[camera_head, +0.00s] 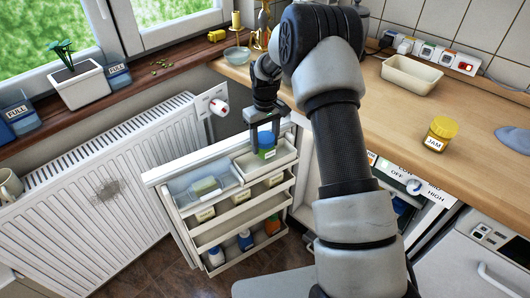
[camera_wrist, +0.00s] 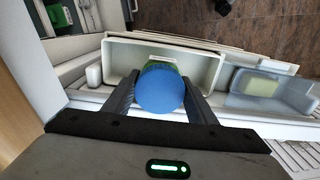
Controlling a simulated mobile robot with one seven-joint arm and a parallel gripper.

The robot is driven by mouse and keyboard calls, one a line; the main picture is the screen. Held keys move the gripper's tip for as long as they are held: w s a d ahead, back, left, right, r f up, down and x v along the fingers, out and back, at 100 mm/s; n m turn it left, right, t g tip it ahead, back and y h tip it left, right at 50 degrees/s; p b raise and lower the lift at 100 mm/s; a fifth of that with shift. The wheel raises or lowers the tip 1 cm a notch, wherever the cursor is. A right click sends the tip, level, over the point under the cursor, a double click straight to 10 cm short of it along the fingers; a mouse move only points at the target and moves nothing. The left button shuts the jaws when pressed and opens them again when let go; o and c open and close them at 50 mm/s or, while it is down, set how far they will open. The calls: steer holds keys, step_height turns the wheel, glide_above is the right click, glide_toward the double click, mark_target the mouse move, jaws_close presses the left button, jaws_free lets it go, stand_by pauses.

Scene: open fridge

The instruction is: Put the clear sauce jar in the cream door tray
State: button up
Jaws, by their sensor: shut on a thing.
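My gripper (camera_head: 265,132) points down over the top of the open fridge door and is shut on a jar with a blue lid (camera_head: 266,139) and a green label. The wrist view shows the round blue lid (camera_wrist: 161,92) between the fingers, with a bit of green behind it. The jar's glass is mostly hidden. The cream door tray (camera_head: 284,163) is at the right end of the door's top shelf. The jar is upright at this tray, within its outline in the wrist view (camera_wrist: 118,67). Whether its base touches the tray floor is unclear.
A clear bluish tray (camera_head: 181,189) holding a pale item sits left of the cream tray. Lower door shelves hold several packets and bottles (camera_head: 246,240). A radiator (camera_head: 110,170) stands left. A yellow-lidded jam jar (camera_head: 440,133) and a cream tub (camera_head: 411,74) stand on the counter.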

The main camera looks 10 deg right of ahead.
mark_target(265, 152)
steer(key=shift+f+b, duration=0.3)
steer(key=shift+f, duration=1.8)
steer(key=shift+f, duration=0.2)
steer(key=o, duration=1.3)
